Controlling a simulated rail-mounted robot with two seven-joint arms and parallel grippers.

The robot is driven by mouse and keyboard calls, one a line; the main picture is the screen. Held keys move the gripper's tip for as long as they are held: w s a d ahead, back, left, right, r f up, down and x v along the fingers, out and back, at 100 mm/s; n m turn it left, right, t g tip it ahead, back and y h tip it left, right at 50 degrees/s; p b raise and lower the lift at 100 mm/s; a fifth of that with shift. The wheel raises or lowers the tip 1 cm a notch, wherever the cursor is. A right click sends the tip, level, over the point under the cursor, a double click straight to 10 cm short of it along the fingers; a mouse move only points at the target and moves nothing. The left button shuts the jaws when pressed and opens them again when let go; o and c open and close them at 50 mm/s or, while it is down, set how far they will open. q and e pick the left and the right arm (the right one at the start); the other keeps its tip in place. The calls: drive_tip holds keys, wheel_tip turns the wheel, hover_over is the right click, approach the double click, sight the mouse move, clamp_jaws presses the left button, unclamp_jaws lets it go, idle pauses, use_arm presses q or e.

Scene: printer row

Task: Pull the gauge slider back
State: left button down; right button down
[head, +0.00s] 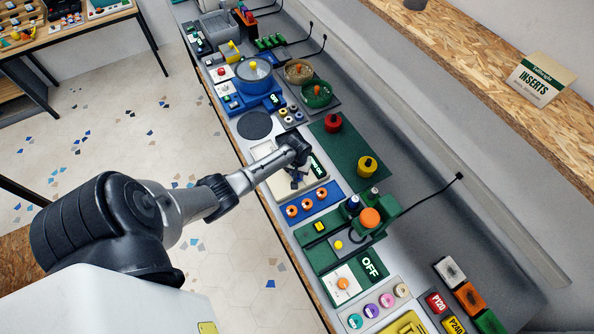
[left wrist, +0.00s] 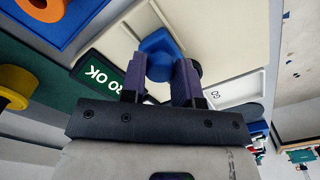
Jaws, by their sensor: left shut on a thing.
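The gauge is a cream block (head: 280,188) in the middle of the bench in the head view, with a green lit display (head: 317,166) on its right side. In the left wrist view its cream face (left wrist: 225,35) fills the top, and the display (left wrist: 104,73) reads "...RO OK". My left gripper (head: 298,180) reaches over the gauge from the left. In the left wrist view its purple fingers (left wrist: 160,78) are closed on a rounded blue knob (left wrist: 157,44), seemingly the gauge slider. The slider's track is hidden. My right gripper is out of view.
A blue tray with orange rings (head: 307,205) sits just in front of the gauge. A green mat (head: 345,148) with a red and a yellow knob lies to its right. A green station with an "OFF" display (head: 370,267) stands nearer. A dark round pad (head: 254,125) lies behind.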

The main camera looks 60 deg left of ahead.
use_arm(q)
drive_tip(key=d+p, duration=0.2)
drive_tip(key=d, duration=0.1)
drive_tip(key=shift+r, duration=0.1)
drive_tip(key=c, duration=0.9)
unclamp_jaws()
drive_tip(key=shift+o, duration=0.3)
drive_tip(key=shift+r, duration=0.4)
wheel_tip(320, 180, up, 13)
drive_tip(key=shift+f, duration=0.1)
